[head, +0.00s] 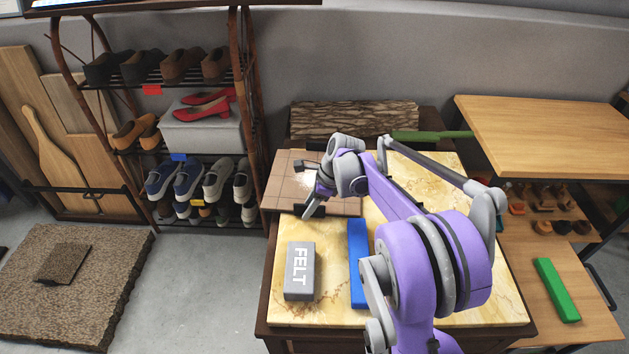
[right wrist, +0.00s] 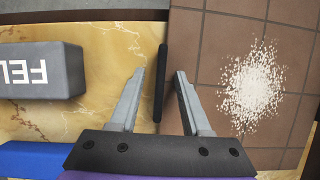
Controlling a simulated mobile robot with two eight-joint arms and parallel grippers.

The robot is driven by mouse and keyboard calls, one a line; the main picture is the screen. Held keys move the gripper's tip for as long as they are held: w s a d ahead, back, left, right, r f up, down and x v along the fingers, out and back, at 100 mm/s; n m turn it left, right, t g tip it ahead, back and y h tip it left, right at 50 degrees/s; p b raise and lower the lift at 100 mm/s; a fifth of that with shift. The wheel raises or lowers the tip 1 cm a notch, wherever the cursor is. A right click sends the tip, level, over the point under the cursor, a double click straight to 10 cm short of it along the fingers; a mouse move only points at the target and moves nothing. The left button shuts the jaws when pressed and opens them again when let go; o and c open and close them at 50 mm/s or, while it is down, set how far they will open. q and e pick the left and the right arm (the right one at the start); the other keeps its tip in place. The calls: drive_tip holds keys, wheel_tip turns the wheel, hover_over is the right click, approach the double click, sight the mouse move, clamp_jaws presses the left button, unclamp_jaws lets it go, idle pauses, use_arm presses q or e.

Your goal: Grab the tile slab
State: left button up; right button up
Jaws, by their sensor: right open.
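The tile slab (head: 288,180) is a brown, square-tiled plate lying at the left back of the marble-topped table. It also shows in the right wrist view (right wrist: 217,45), with a patch of white grains on it. A black bar (right wrist: 161,84), which looks like a handle, runs along the slab's near edge. My right gripper (head: 311,207) is over that edge, and its forearm hides part of the slab. In the right wrist view my right gripper (right wrist: 159,73) is open, with one finger on each side of the bar. My left gripper is not in view.
A grey FELT block (head: 300,270) and a blue bar (head: 356,262) lie on the marble top (head: 335,310) near the slab. A bark-textured piece (head: 355,118) and a green object (head: 430,135) are behind. A shoe rack (head: 190,150) stands left.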

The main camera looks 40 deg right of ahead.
clamp_jaws()
idle(1.3)
